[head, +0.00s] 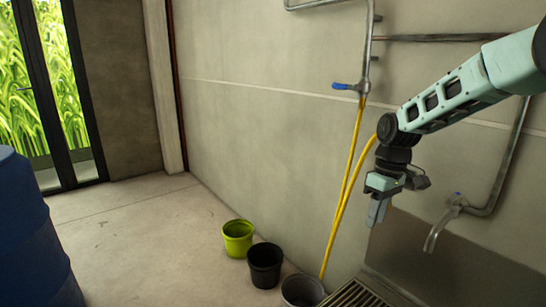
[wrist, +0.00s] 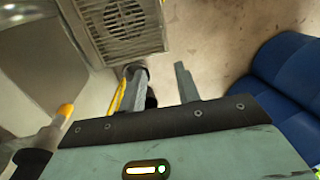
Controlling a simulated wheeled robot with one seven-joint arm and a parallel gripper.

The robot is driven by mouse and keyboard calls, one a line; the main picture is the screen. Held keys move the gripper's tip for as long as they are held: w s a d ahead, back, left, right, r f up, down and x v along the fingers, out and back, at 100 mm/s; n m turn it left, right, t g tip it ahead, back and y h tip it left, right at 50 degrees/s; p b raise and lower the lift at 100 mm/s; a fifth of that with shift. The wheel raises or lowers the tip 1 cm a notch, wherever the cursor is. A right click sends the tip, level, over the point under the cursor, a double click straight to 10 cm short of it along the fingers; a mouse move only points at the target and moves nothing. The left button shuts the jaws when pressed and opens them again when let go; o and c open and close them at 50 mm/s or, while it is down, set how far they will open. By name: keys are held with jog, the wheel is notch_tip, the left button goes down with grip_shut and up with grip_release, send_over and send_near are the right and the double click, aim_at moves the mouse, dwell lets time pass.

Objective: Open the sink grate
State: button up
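The sink grate (head: 356,296) is a dark slatted metal panel at the bottom edge of the head view, partly cut off. In the wrist view the grate (wrist: 120,20) lies at the top, with a round drain shape visible beneath its slats. It appears to lie flat within its pale metal frame. My gripper (head: 377,220) points downward above and slightly right of the grate in the head view, clear of it. In the wrist view my gripper (wrist: 157,76) has its two fingers apart with nothing between them.
A yellow hose (head: 345,190) hangs from a blue-handled tap beside the grate. A green bucket (head: 238,238), a black bucket (head: 265,265) and a grey bucket (head: 302,291) stand along the wall. A faucet (head: 440,225) juts out at right. A blue barrel (head: 30,235) stands left.

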jog(key=s+a+r, duration=0.3)
jog(key=s+a, duration=0.6)
jog(key=s, duration=0.1)
jog(key=s+a+t+h+p, duration=0.1)
jog(key=s+a, duration=0.1)
jog(key=s, duration=1)
jog(key=s+a, duration=0.2)
jog(key=s, duration=1)
notch_tip(320, 180, up, 13)
jog(key=p, duration=1.3)
jog(key=shift+d, duration=0.2)
jog(key=shift+w+r, duration=0.1)
jog(key=c, duration=0.5)
grip_shut()
jog(key=w+a+f+n+t+h+b, duration=0.2)
jog(key=w+f+n+t+h+b, duration=0.3)
jog(key=f+b, duration=1.45)
jog(key=w+a+f+n+t+h+b, duration=0.1)
jog(key=w+f+n+t+h+b, duration=0.5)
jog(key=f, duration=2.2)
jog(key=w+a+f+n+t+h+b, duration=0.15)
jog(key=w+f+n+h+b, duration=0.4)
jog(key=f+b, duration=1.65)
jog(key=w+d+r+n+b, duration=0.1)
jog(key=w+d+r+b, duration=0.2)
jog(key=w+d, duration=0.3)
jog(key=shift+d+r, duration=0.2)
jog(key=shift+d, duration=1.3)
